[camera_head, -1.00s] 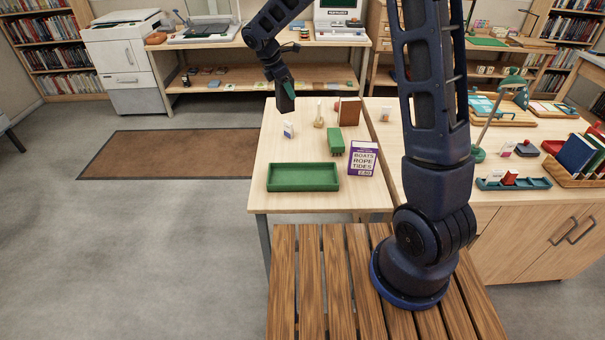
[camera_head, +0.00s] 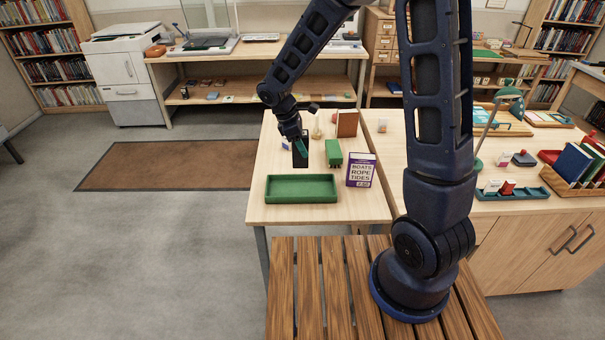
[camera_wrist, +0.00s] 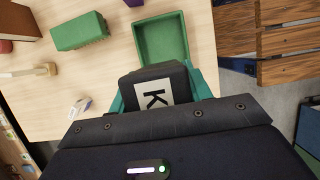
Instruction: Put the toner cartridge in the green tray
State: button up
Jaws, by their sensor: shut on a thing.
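The toner cartridge (camera_wrist: 152,90) is black with a white label marked K. My gripper (camera_wrist: 160,95) is shut on it, a teal finger on either side. In the head view the dark cartridge (camera_head: 300,157) hangs below my gripper (camera_head: 299,140), over the table behind the green tray. The green tray (camera_head: 302,201) is shallow and stands empty near the table's front edge. In the wrist view the tray (camera_wrist: 160,17) lies just beyond the cartridge, which hides part of its near end.
A green block-like object (camera_head: 334,152) and a purple-and-white box (camera_head: 361,170) stand right of the cartridge. A brown upright block (camera_head: 347,124) and a wooden-handled item (camera_head: 317,127) are behind. A small white item (camera_wrist: 82,107) lies near the cartridge in the wrist view.

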notch_tip(320, 180, down, 12)
jog(key=shift+r, duration=0.15)
dwell(0.4)
jog(key=o, duration=1.2)
